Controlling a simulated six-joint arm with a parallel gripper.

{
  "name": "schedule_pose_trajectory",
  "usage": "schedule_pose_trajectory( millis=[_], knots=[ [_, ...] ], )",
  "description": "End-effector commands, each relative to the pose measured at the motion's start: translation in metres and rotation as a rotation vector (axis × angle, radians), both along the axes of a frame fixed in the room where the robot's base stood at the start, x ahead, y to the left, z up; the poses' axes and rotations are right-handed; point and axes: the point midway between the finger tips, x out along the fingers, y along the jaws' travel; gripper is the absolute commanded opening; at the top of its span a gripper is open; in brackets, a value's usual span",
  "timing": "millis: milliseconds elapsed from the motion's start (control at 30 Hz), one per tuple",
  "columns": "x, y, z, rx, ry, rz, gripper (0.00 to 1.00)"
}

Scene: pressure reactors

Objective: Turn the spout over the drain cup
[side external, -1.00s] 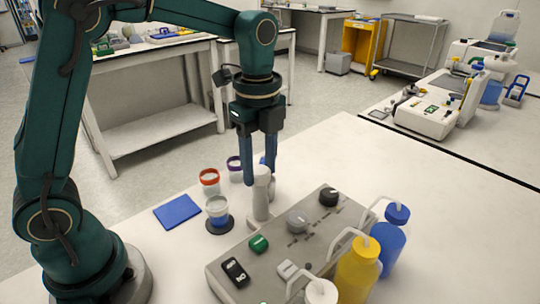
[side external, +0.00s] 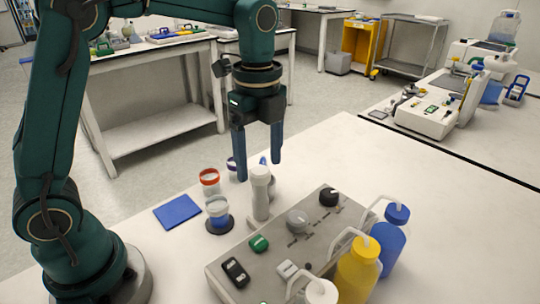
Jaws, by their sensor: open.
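A white upright post with a rounded top (side external: 260,193) stands at the back edge of the grey control panel; I take it to be the spout's column. Which way its outlet points is hard to make out. A clear cup with blue in its lower part (side external: 218,214) stands on a dark round pad, left of the post. An orange-rimmed cup (side external: 209,182) stands behind it. A purple-rimmed cup is mostly hidden behind my left finger. Which cup is the drain cup is not clear. My gripper (side external: 258,178) is open and empty, its fingertips above and behind the post's top.
The grey control panel (side external: 270,262) carries several knobs and buttons. Yellow (side external: 359,274) and blue (side external: 388,246) wash bottles stand at its right, with a white-capped one (side external: 321,292) in front. A blue mat (side external: 177,212) lies left.

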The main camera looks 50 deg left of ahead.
Motion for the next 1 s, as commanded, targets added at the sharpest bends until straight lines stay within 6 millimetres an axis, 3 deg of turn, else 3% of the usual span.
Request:
schedule_pose_trajectory(
  millis=[300, 667, 800, 1000],
  knots=[
    [0.000, 0.000, 0.033, 0.000, -0.004, -0.001, 0.77],
    [0.000, 0.000, 0.036, 0.000, -0.001, -0.001, 0.77],
    [-0.001, 0.001, 0.048, -0.003, -0.040, 0.003, 0.77],
    [-0.031, 0.006, 0.077, -0.009, -0.139, 0.058, 0.77]
  ],
)
